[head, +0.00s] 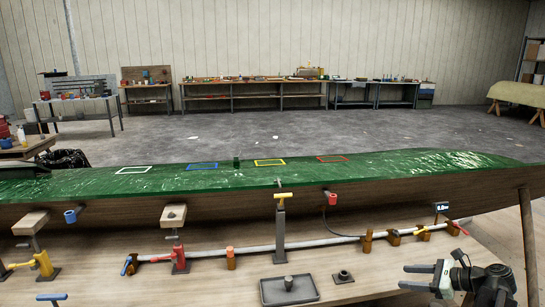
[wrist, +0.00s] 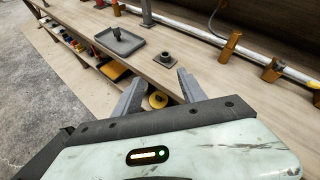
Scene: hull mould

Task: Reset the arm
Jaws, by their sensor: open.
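My gripper (head: 418,277) is at the lower right of the head view, out over the near edge of the wooden bench. In the wrist view its two grey fingers (wrist: 158,93) are spread apart with nothing between them. The gripper touches none of these. The pale green wrist housing fills the bottom of the wrist view.
The green hull mould (head: 300,174) spans the bench behind, with coloured rectangles on top. A white pipe (head: 325,240), clamps and the tray (head: 289,290) occupy the bench. A shelf below the bench holds a yellow round item (wrist: 158,99). Grey floor (wrist: 30,90) is clear at left.

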